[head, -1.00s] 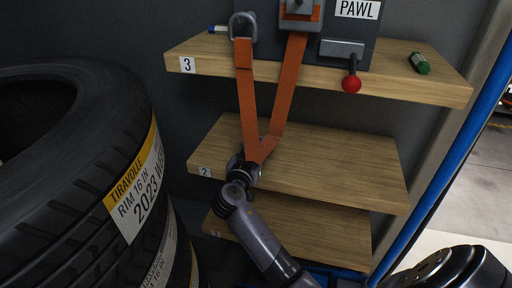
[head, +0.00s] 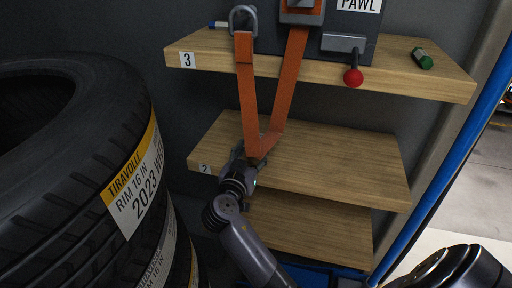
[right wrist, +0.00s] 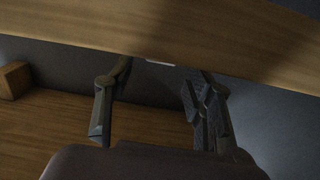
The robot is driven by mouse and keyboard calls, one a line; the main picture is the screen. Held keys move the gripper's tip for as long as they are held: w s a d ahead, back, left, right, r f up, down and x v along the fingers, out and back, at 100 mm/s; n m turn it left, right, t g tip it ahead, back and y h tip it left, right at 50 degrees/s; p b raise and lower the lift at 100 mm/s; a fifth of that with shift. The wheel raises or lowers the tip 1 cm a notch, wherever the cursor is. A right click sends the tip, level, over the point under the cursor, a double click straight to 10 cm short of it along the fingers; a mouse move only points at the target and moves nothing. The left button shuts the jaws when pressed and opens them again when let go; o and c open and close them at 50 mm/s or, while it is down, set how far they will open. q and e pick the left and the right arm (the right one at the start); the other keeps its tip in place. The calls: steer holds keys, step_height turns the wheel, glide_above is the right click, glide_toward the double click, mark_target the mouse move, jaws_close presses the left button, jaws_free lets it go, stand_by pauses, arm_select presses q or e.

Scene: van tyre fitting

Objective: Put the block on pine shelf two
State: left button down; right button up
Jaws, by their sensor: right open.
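In the head view my right gripper (head: 244,163) is at the front left edge of pine shelf two (head: 335,165), close to its "2" label and the hanging orange strap. The right wrist view shows its two fingers (right wrist: 158,78) apart, with nothing between them. A brown wooden block (right wrist: 14,80) sits at the left of that view, on a wooden board (right wrist: 60,125) below a nearer board (right wrist: 150,25); I cannot tell which shelf it rests on. I cannot make out the block in the head view. My left gripper is out of view.
Orange strap (head: 250,95) hangs in a loop before the shelves. Shelf three (head: 395,82) holds a green piece (head: 422,58), a blue-white marker and a ratchet panel with a red-knobbed lever (head: 353,77). Stacked tyres (head: 75,170) fill the left. Shelf two's visible top is bare.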

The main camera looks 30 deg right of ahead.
steer(key=b+v, duration=0.1)
steer(key=v, duration=0.6)
steer(key=shift+s, duration=0.1)
